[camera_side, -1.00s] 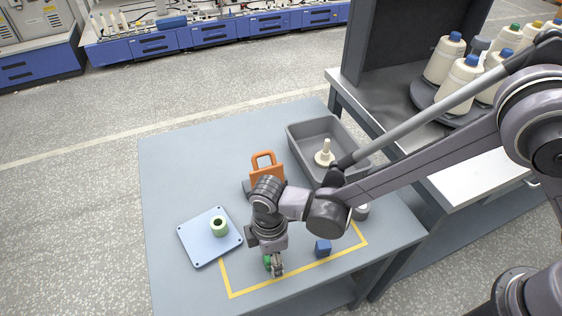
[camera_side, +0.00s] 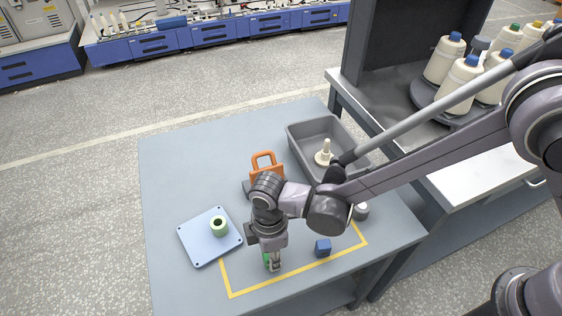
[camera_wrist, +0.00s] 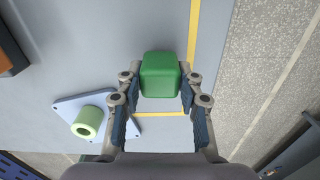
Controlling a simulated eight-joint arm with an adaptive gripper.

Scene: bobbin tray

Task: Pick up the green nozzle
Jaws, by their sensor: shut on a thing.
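My gripper (camera_side: 273,266) points down near the front of the table, inside the yellow outline. In the wrist view its fingers (camera_wrist: 160,88) are shut on a dark green block (camera_wrist: 160,75) with rounded edges. In the side view only a sliver of this green block (camera_side: 266,258) shows beside the fingers; the rest is hidden. No other nozzle-like green thing is visible.
A blue cube (camera_side: 323,248) lies right of my gripper. An orange-handled object (camera_side: 264,160) stands behind my wrist. A grey bin (camera_side: 301,135) holding a cream spindle (camera_side: 325,154) is at the back right. A small pale object (camera_side: 361,211) stands at right. The table's left rear is clear.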

